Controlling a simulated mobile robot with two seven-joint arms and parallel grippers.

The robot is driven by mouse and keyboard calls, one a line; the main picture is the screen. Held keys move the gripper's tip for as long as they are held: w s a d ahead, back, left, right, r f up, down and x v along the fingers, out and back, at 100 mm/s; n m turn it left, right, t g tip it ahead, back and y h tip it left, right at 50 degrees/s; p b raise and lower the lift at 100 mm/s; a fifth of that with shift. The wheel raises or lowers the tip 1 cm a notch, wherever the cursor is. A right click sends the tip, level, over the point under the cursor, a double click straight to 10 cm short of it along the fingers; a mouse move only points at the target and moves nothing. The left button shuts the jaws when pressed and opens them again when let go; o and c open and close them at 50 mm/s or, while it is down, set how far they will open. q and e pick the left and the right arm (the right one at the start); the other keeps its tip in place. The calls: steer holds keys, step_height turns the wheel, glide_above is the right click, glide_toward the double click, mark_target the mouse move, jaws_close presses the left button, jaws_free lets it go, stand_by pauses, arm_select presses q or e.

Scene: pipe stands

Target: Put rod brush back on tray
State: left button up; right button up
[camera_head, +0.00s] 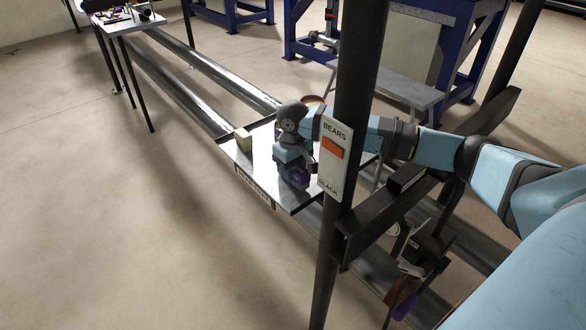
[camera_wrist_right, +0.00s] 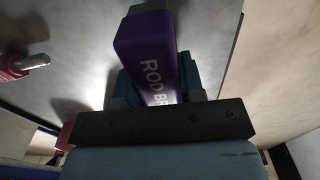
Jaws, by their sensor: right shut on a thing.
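The rod brush (camera_wrist_right: 148,50) shows as a purple block with white "ROD BR" lettering in the right wrist view. The brush's lower end is hidden. My left gripper is not in view.
A tan block (camera_head: 243,140) stands at the tray's left end. A red item with a metal pin (camera_wrist_right: 22,66) lies near the brush. Tools hang at lower right (camera_head: 405,290).

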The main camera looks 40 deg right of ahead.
steer(key=shift+f+b, duration=0.35)
steer(key=shift+f, duration=0.05)
steer(key=o, duration=1)
steer(key=shift+r+p, duration=1.05)
steer(key=shift+r, duration=1.65)
step_height(320, 180, up, 13)
steer(key=shift+r, duration=0.2)
